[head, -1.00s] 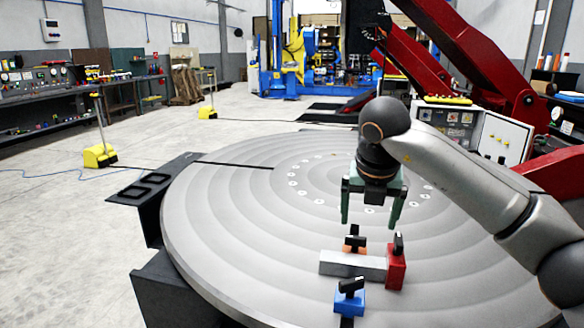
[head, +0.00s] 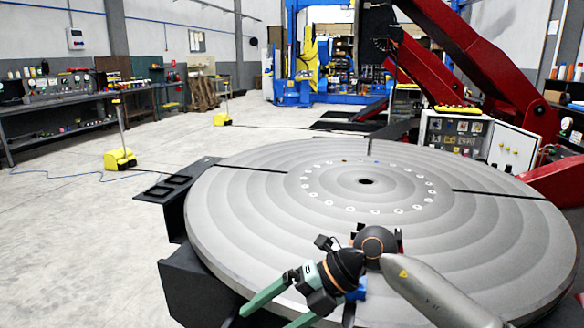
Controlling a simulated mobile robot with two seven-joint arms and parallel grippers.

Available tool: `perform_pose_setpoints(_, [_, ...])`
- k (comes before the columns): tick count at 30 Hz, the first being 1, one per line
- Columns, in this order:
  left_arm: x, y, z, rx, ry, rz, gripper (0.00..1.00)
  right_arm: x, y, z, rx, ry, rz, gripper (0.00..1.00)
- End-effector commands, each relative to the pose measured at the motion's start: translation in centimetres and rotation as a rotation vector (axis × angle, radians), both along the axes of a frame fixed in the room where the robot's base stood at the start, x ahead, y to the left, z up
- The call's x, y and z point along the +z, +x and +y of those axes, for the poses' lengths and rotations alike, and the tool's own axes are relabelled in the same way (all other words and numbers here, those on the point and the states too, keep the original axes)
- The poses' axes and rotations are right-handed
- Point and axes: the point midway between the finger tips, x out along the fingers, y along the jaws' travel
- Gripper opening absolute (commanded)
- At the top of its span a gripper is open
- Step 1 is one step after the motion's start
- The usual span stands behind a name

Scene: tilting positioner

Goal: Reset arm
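My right arm comes in from the lower right. My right gripper (head: 270,317), with green fingers, points down and left over the front left part of the round grey turntable (head: 235,215). Its fingers are spread apart with nothing seen between them, and their ends lie close to the bottom edge of the view. My wrist and forearm cover most of the clamped workpiece. Only a bit of the blue clamp (head: 357,290) and small dark and red bits around the wrist show. My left gripper is not in view.
A black bracket (head: 178,180) juts from the turntable's left side. A control box (head: 460,135) and red hydraulic arms (head: 470,60) stand behind it at the right. Yellow posts (head: 119,158) stand on the open floor at left. The turntable's far half is clear.

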Motion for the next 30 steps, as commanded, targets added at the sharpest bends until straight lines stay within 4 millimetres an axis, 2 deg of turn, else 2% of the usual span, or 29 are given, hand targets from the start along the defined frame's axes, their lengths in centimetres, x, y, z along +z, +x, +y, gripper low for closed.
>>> perform_pose_setpoints(1, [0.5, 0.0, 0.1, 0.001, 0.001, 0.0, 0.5, 0.1, -1.6, 1.7, 0.011, 0.126, 0.055, 0.95])
perform_pose_setpoints(3, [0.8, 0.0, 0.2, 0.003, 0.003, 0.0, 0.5, 1.0, -3.0, 3.4, 0.001, 0.304, 0.119, 0.95])
perform_pose_setpoints(7, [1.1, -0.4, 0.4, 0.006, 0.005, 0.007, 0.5, 2.9, -4.2, 4.9, -0.09, 0.62, 0.242, 0.95])
perform_pose_setpoints(10, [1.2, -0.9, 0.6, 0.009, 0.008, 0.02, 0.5, 4.0, -3.9, 4.3, -0.218, 0.837, 0.338, 0.95])
perform_pose_setpoints(12, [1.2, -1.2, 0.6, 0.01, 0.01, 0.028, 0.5, 4.3, -3.3, 3.3, -0.333, 0.969, 0.406, 0.95])
perform_pose_setpoints(16, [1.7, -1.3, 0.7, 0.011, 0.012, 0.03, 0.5, 2.8, -1.6, -0.1, -0.601, 1.164, 0.535, 0.95])
perform_pose_setpoints(20, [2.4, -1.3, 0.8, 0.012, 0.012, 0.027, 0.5, -1.1, -0.6, -4.5, -0.922, 1.283, 0.667, 0.95])
perform_pose_setpoints(23, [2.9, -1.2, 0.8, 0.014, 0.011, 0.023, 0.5, -5.7, -1.0, -8.2, -1.19, 1.314, 0.773, 0.95])
perform_pose_setpoints(26, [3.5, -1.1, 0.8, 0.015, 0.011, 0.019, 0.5, -11.2, -3.0, -11.9, -1.469, 1.289, 0.882, 0.95])
perform_pose_setpoints(27, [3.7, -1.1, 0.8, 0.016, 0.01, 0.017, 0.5, -13.4, -4.3, -13.3, -1.579, 1.263, 0.927, 0.95])
perform_pose_setpoints(29, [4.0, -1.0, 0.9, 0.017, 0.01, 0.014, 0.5, -16.8, -6.6, -15.1, -1.737, 1.211, 0.996, 0.95])
perform_pose_setpoints(30, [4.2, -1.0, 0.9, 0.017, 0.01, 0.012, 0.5, -18.7, -8.4, -16.2, -1.832, 1.169, 1.04, 0.95])
